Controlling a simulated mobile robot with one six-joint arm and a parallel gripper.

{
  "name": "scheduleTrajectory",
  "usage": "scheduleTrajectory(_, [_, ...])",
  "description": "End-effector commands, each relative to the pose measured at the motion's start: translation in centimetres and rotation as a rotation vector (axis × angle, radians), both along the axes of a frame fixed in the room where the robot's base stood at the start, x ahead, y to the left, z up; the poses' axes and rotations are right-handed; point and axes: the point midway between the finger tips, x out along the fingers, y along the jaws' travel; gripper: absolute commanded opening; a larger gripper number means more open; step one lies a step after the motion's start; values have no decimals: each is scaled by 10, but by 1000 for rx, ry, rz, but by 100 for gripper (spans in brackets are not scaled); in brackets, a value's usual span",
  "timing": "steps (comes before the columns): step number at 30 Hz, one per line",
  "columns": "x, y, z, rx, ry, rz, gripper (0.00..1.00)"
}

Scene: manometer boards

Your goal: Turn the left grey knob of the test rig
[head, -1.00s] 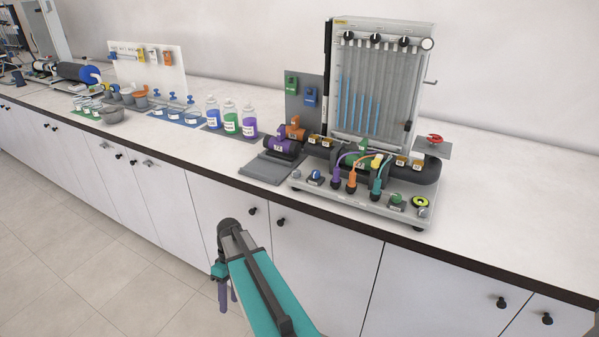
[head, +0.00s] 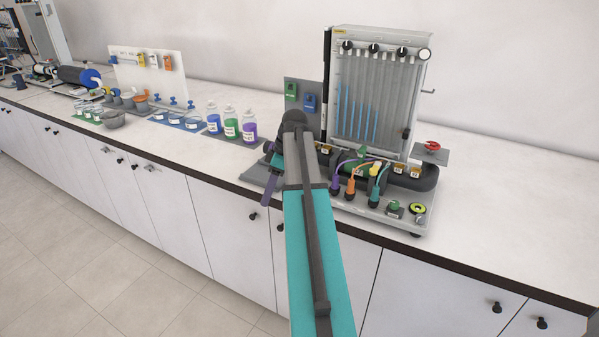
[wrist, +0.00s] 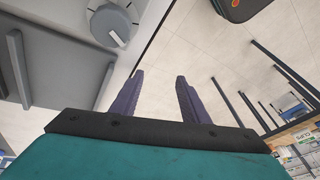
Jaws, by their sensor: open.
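The test rig (head: 375,195) stands on the counter at the right, below the manometer board (head: 375,95). Its left front corner is hidden behind my arm in the head view. A round grey knob (wrist: 114,22) with a pale mark shows at the upper left of the wrist view, on a light base. Another small grey knob (head: 420,218) is at the rig's right front. My gripper (wrist: 160,75) is open and empty, its two purple fingers apart. The knob lies ahead and to the left of the fingers in the wrist view, not between them. In the head view the fingers (head: 268,188) hang by the counter's front edge.
The counter's dark front edge (head: 480,265) runs below the rig. Purple, orange and teal plugs with cables (head: 352,186) stand close on the rig's base. Labelled bottles (head: 230,125) stand to the left. Cabinet doors and open floor lie in front.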

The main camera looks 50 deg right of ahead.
Motion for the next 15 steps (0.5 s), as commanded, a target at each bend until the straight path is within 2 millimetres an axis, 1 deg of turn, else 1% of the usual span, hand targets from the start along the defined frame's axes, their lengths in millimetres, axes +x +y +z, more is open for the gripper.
scheduleTrajectory(1, [-7,-18,22,-15,-20,-22,41])
scheduleTrajectory(5, [-27,-54,66,-50,-63,-67,41])
scheduleTrajectory(6, [-34,-64,80,-61,-76,-80,41])
scheduleTrajectory(9, [-52,-87,111,-88,-104,-110,41])
scheduleTrajectory(12, [-68,-105,138,-112,-126,-135,41])
scheduleTrajectory(15, [-80,-116,156,-129,-142,-153,41])
